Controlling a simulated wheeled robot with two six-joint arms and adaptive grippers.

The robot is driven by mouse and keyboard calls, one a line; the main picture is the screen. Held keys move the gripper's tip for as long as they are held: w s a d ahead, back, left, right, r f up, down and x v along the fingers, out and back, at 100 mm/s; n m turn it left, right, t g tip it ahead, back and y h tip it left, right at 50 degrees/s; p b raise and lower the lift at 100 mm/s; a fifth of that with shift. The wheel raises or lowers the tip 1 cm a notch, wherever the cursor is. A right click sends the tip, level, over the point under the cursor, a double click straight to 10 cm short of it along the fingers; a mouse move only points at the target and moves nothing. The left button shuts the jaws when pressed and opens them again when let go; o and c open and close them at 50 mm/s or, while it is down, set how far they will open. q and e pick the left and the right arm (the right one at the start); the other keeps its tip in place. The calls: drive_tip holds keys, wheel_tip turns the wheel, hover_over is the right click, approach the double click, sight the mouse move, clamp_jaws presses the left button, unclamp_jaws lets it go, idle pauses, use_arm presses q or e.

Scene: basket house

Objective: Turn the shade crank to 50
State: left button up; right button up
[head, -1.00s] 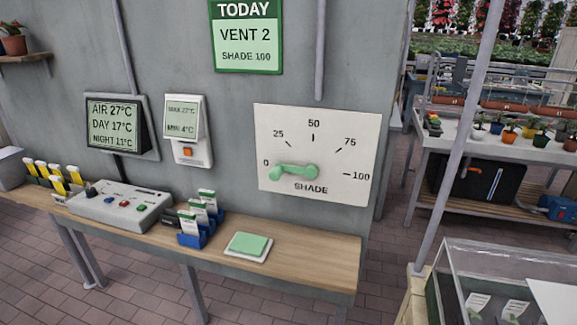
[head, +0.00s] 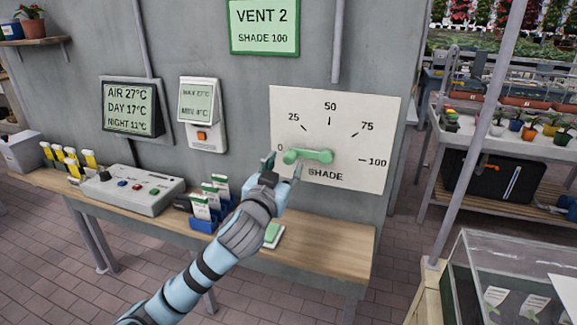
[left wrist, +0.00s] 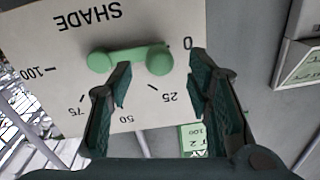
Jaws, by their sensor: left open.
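The green shade crank (head: 312,155) is on a white dial panel (head: 375,125) marked 0, 25, 50, 75 and 100. Its handle points left, towards 0. My left gripper (head: 281,166) is in front of the panel's left side, close to the handle end. In the left wrist view the panel appears upside down, and the crank (left wrist: 130,58) lies beyond the open fingers of my left gripper (left wrist: 160,85). The handle knob shows between the fingertips; I cannot tell whether they touch it. My right gripper is not in view.
A green sign (head: 264,27) reads VENT 2 and SHADE 100. Below the panel, a wooden bench (head: 330,240) holds a grey control box (head: 125,190), blue label holders (head: 203,222) and a green pad (head: 272,235). A grey post (head: 480,130) stands at right.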

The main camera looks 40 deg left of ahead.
sight(288, 160)
use_arm(q)
drive_tip(key=x, duration=0.4)
drive_tip(key=shift+w+a, duration=0.1)
drive_tip(key=shift+w, duration=0.15)
drive_tip(key=shift+c, duration=0.6)
clamp_jaws()
